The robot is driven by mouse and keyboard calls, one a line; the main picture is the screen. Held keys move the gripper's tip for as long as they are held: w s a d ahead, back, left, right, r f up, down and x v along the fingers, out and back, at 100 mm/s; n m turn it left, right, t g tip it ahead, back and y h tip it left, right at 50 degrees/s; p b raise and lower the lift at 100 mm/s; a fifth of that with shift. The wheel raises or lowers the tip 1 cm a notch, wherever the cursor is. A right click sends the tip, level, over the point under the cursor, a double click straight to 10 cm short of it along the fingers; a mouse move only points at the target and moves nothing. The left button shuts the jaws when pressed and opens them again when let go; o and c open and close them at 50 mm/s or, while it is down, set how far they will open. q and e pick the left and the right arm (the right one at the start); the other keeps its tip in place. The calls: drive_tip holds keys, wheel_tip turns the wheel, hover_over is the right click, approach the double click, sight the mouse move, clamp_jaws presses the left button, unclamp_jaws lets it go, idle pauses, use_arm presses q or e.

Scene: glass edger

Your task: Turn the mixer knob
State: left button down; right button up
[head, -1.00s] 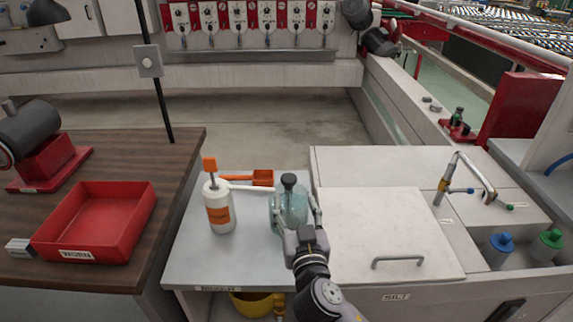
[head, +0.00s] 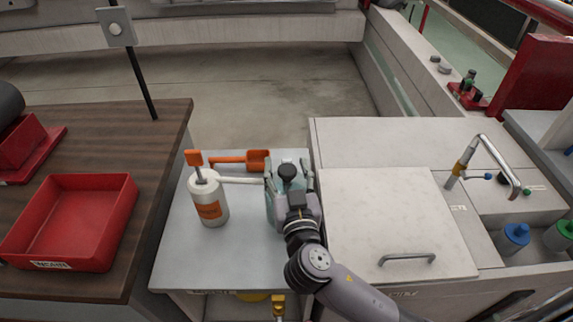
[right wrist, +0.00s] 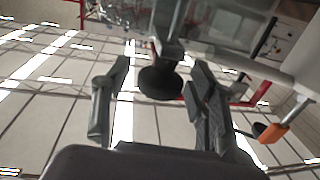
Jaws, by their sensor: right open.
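The mixer is a pale glass vessel (head: 272,203) on the small grey table, partly hidden behind my right gripper. Its dark round knob (head: 287,171) stands on top. My right gripper (head: 289,182) is at the mixer, with its fingers spread to either side. In the right wrist view the dark knob (right wrist: 160,83) lies between the two open fingers (right wrist: 160,70), with a gap on each side. I see no finger contact on the knob. My left gripper is not in view.
A white cabinet lid with a handle (head: 390,215) is right. A red bin (head: 75,225) sits on the wooden bench.

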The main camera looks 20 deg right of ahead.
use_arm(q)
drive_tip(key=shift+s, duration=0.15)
use_arm(e)
drive_tip(key=shift+c, duration=1.4)
drive_tip(key=c, duration=0.9)
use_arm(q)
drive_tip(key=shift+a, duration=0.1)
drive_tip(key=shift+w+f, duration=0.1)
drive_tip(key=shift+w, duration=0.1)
use_arm(e)
drive_tip(key=shift+n+y, duration=0.4)
drive_tip(key=shift+y, duration=0.1)
